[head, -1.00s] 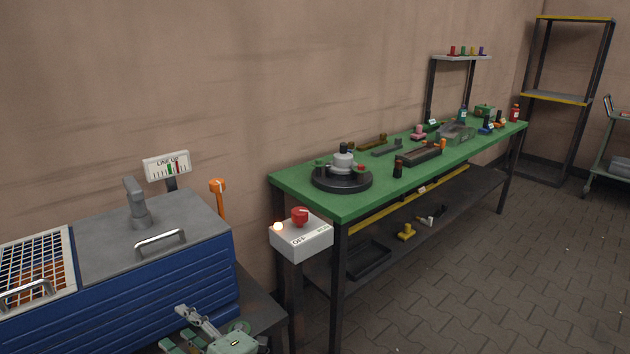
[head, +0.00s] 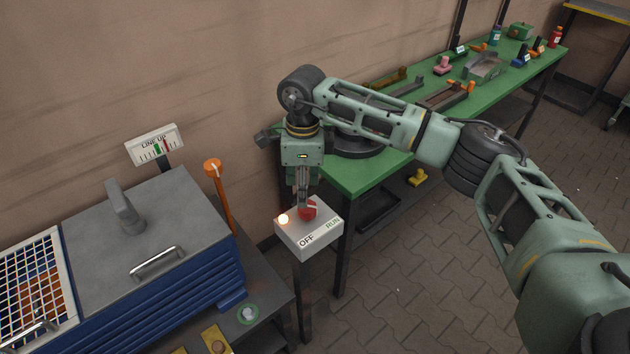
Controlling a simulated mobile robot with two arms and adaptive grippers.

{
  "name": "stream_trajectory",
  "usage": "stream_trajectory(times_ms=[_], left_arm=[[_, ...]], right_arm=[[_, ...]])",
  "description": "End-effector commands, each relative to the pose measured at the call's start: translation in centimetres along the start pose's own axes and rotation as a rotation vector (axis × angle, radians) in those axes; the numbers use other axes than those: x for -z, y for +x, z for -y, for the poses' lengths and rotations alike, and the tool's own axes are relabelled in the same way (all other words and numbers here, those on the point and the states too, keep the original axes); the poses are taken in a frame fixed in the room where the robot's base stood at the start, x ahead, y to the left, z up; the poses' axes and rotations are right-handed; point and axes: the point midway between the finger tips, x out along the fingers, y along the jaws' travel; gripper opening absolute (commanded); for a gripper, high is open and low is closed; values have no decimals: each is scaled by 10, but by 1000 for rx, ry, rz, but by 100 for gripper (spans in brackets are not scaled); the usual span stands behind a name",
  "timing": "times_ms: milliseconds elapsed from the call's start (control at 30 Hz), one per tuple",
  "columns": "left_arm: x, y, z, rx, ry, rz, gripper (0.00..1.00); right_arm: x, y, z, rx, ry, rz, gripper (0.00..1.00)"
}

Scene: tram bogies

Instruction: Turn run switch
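The run switch is a red knob (head: 308,210) on a white box (head: 311,238) mounted on a post. The box is marked OFF and RUN, and a lit orange-white lamp (head: 283,219) sits left of the knob. My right gripper (head: 303,205) points down at the knob, with its fingers over and beside it. The fingers hide part of the knob, so I cannot tell whether they are closed on it or which way it points. My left gripper is not in view.
A blue machine with a grey lid (head: 150,225) and a LINE UP gauge (head: 154,145) stands left. An orange lever (head: 217,190) rises between it and the switch box. The green workbench (head: 365,178) is behind my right arm, with parts on it.

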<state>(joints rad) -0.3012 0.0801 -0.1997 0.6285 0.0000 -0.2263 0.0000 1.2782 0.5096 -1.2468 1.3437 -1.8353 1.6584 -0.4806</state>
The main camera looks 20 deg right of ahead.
Motion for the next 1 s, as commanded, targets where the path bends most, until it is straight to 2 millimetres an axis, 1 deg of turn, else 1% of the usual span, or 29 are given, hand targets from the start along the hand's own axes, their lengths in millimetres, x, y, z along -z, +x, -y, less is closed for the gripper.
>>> stream_trajectory(times_ms=[33,67,167,400,600,733,967,1000], left_arm=[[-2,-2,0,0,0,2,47],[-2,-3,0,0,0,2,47],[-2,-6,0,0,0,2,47],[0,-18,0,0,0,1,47],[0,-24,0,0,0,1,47],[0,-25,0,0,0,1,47],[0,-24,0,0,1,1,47],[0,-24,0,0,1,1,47]], right_arm=[[6,-4,3,8,0,-23,46],[8,-5,4,11,1,-32,46],[10,3,4,10,2,-39,46],[11,41,4,8,2,-37,46],[11,65,5,10,3,-34,46],[11,72,5,12,2,-33,46],[11,72,5,12,2,-32,46],[11,72,5,12,2,-32,42]])
